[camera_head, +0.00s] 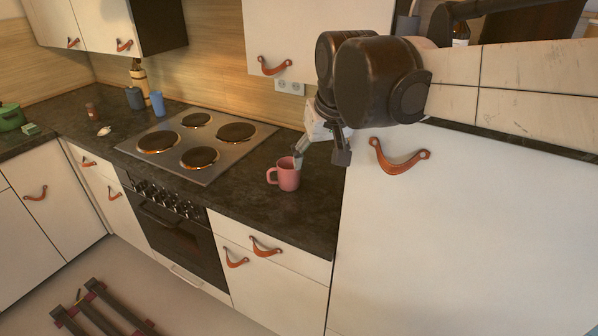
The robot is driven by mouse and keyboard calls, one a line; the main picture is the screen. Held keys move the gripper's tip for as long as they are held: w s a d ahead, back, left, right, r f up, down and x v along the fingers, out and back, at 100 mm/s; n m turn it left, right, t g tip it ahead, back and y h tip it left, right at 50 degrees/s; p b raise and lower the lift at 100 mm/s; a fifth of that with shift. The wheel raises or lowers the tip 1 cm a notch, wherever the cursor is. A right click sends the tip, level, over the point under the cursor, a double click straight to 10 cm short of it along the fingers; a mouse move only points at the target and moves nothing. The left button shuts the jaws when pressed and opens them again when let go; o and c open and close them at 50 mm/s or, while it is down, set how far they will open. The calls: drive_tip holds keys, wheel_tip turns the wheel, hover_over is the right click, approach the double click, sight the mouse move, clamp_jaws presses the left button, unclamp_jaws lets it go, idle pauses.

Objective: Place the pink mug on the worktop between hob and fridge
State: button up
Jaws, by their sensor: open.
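The pink mug (288,176) stands upright on the dark worktop (245,203), right of the hob (196,145) and left of the tall white fridge front (455,225). Its handle points left. My gripper (318,161) is open just above and to the right of the mug. One pale fingertip overlaps the mug's rim in the picture; I cannot tell whether it touches. The other, dark finger is to the right of the mug, in front of the fridge's edge. Nothing is seen held between the fingers.
A blue cup (157,104), a dark cup (134,98) and a bottle (139,78) stand behind the hob's left side. A green pot (11,117) is at far left. Wall cabinets (318,35) hang above. Worktop in front of the mug is clear. A slatted wooden item (100,312) lies on the floor.

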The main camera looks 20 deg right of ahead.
drive_tip(key=s+f+t, duration=0.1)
drive_tip(key=s+f, duration=0.2)
drive_tip(key=s, duration=0.4)
drive_tip(key=s+d+f+t, duration=0.1)
drive_tip(key=s+f, duration=0.3)
drive_tip(key=s, duration=0.4)
drive_tip(key=shift+f, duration=0.3)
drive_tip(key=shift+f, duration=0.1)
wheel_tip(320, 180, down, 4)
drive_tip(key=b, duration=0.3)
drive_tip(key=shift+r+b, duration=0.25)
drive_tip(key=shift+b, duration=0.1)
